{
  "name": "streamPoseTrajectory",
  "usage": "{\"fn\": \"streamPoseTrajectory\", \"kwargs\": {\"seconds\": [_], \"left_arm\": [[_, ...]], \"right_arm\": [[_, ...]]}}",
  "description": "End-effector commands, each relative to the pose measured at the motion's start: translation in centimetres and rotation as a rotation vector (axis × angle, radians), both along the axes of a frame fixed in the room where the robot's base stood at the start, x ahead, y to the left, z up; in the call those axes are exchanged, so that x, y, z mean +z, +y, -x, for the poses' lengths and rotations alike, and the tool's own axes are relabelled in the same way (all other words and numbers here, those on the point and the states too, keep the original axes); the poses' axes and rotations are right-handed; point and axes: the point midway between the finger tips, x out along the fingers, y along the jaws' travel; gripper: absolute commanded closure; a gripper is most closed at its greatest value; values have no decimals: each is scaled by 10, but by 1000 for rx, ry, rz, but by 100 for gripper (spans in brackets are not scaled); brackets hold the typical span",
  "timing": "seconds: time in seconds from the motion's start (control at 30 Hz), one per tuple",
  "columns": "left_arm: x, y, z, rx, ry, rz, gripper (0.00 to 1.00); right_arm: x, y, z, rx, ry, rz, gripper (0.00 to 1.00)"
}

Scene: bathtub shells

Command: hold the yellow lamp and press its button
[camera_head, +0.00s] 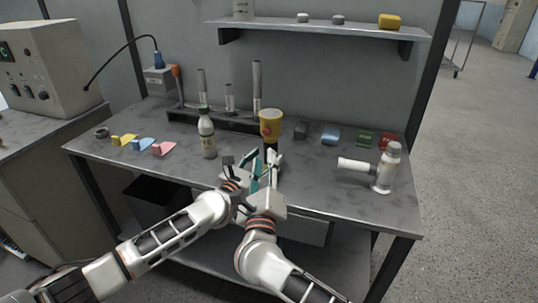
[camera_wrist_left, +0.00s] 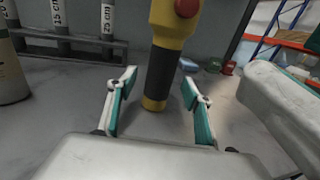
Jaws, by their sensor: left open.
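The yellow lamp (camera_head: 271,122) stands upright on the workbench, with a yellow head and a dark handle. In the left wrist view the lamp (camera_wrist_left: 168,45) shows its red button (camera_wrist_left: 187,7) high on the near side and a yellow base below. My left gripper (camera_wrist_left: 158,83) is open, its fingers either side of the lower handle in that view; contact does not show. My right gripper (camera_head: 271,165) is close beside the left one, just in front of the lamp. The two overlap in the head view, and the right jaw gap is unclear.
A bottle (camera_head: 207,135) stands left of the lamp. A rack with grey tubes (camera_head: 257,88) is behind it. A white-grey cylindrical device (camera_head: 386,168) stands at the right. Small coloured blocks lie at the left and back right.

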Motion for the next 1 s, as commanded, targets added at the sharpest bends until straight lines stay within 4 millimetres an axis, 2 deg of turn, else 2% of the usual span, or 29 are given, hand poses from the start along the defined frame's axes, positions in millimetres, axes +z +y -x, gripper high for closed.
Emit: {"fn": "streamPoseTrajectory", "kwargs": {"seconds": [0.1,0.3,0.7,0.73,0.9,0.97,1.0], "left_arm": [[1,-8,-13,1,0,1,49],[0,-15,-26,1,-1,0,49],[0,-17,-30,-1,0,-1,49],[0,-17,-30,-1,0,-1,52],[0,-17,-30,0,0,-1,95],[0,-17,-30,0,0,-1,95],[0,-17,-30,0,0,-1,95]], "right_arm": [[0,0,0,0,0,0,72],[0,0,0,0,0,0,72],[0,0,0,0,0,0,72],[0,0,0,0,0,0,72],[0,0,0,0,0,0,72],[0,0,0,0,0,0,72],[0,0,0,0,0,0,80]]}}
